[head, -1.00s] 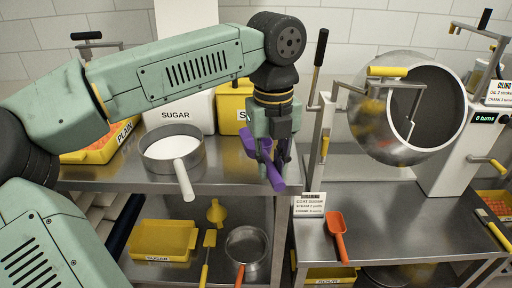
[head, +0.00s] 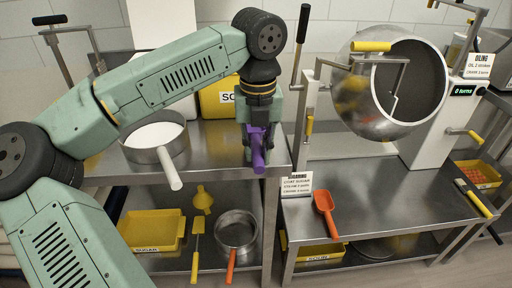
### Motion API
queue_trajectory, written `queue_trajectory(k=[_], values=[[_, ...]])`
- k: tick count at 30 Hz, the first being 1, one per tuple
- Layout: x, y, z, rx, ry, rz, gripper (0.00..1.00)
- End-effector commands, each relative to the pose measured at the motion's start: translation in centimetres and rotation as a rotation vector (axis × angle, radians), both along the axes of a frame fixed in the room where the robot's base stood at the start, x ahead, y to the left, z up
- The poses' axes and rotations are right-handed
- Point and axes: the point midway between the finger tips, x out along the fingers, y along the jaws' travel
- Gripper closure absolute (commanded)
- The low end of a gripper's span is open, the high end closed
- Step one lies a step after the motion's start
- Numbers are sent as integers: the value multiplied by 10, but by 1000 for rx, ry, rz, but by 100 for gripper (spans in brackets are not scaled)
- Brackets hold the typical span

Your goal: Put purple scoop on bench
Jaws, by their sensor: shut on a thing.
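The purple scoop (head: 257,150) is held in my gripper (head: 257,130), which points down and is shut on it. The scoop hangs with one end toward the camera, over the front right part of the steel bench (head: 215,165). From this angle I cannot tell whether the scoop touches the bench top. Part of the scoop is hidden by the gripper fingers.
A steel pot of white sugar (head: 155,140) stands left on the bench, its handle sticking out front. A yellow bin (head: 220,100) is behind. Right is a lower bench with a tilted drum (head: 385,100), a sign (head: 297,190) and an orange scoop (head: 327,212).

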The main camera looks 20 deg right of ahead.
Motion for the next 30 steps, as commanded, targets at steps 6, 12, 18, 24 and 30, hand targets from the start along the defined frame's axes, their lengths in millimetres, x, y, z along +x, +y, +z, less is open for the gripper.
queue_trajectory(k=[6, 12, 18, 24, 30], values=[[19, -5, 0, -1, 0, 1, 100], [21, -5, -28, -1, 2, -2, 100], [22, -5, -38, -1, -2, 0, 100], [22, -5, -39, -1, -2, 0, 100], [22, -5, -41, 0, -1, 0, 75]])
